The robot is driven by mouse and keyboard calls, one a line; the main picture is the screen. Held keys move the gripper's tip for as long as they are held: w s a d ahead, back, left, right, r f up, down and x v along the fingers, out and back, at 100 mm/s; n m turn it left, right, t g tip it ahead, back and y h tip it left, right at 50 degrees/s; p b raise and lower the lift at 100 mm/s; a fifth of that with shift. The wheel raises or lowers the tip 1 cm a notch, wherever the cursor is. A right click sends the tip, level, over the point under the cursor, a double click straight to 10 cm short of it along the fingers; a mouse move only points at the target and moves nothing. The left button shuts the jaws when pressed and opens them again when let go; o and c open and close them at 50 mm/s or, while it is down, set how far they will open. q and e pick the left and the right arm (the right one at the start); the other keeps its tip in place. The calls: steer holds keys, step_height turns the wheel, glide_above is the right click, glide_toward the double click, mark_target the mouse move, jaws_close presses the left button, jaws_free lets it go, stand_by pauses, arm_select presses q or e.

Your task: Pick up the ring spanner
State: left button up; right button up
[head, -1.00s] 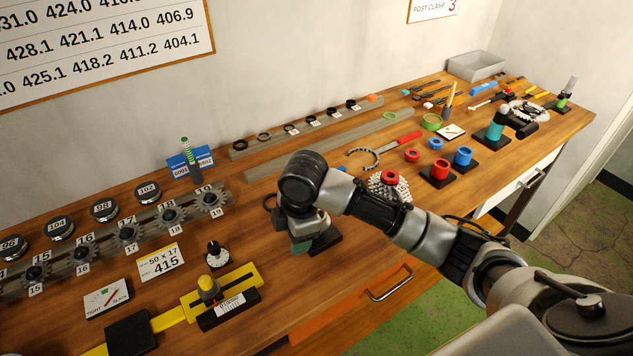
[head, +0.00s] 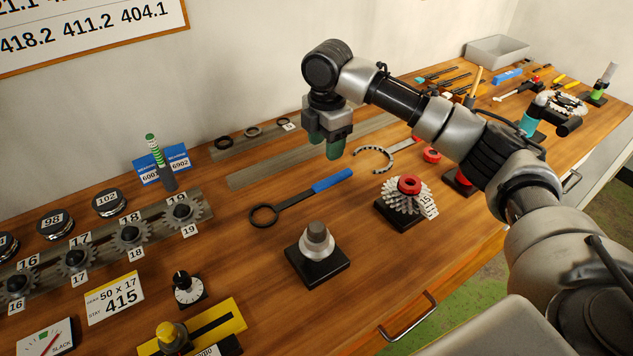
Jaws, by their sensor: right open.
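The ring spanner (head: 296,203) lies flat on the wooden bench in the middle of the head view. Its dark ring end (head: 264,215) points to the left and its blue handle (head: 333,180) points to the upper right. My right gripper (head: 327,143) hangs fingers down above the bench, just beyond the blue handle in the picture. Its greenish fingers are open with nothing between them, apart from the spanner. My left gripper is not in view.
A black stand with a grey cone (head: 317,244) stands in front of the spanner. A sprocket cluster with a red ring (head: 405,198) is to the right. A curved chain tool (head: 375,160) lies near the handle. Grey rails (head: 270,170) run behind. Gears on a rail (head: 130,236) are left.

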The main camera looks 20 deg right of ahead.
mark_target(327, 180)
steer(key=shift+w+d+f, duration=0.25)
steer(key=shift+w+f, duration=0.05)
steer(key=shift+f, duration=0.15)
steer(key=shift+w+d+f, duration=0.2)
steer(key=shift+w+f, duration=0.1)
steer(key=shift+f, duration=0.15)
steer(key=shift+s+a+f, duration=0.1)
steer(key=shift+s+f, duration=0.05)
steer(key=shift+f, duration=0.45)
steer(key=shift+s+a+f, duration=0.1)
steer(key=shift+s+f, duration=0.05)
steer(key=shift+f, duration=0.4)
steer(key=shift+s+f, duration=0.15)
steer(key=shift+f, duration=0.45)
steer(key=shift+f+p, duration=0.35)
steer(key=shift+f, duration=0.05)
steer(key=f, duration=0.3)
steer(key=shift+d+f+p, duration=0.2)
steer(key=shift+f+p, duration=0.15)
steer(key=shift+f, duration=0.5)
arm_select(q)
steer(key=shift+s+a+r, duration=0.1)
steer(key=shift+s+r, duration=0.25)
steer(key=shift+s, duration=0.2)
arm_select(e)
jaws_close()
